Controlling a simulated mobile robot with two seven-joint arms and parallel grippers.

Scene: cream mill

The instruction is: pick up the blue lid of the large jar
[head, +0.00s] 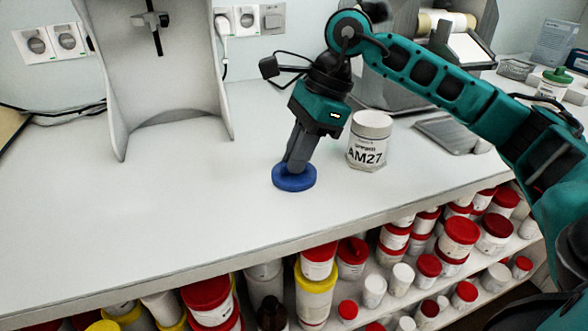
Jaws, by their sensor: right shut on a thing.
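The blue lid (292,182) is a flat round disc at the middle of the white counter. My right gripper (294,170) points down onto it, with its grey fingers shut on the lid from above. Whether the lid rests on the counter or is slightly raised, I cannot tell. A white jar with a pale lid, labelled AM27 (368,145), stands upright just to the right of the gripper, apart from it. My left gripper is not in view.
A grey stand (165,75) occupies the back left of the counter (120,215). A grey machine (420,60) and a green-lidded jar (554,82) are at the back right. Shelves below hold several red-lidded and yellow-lidded jars. The counter's left front is clear.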

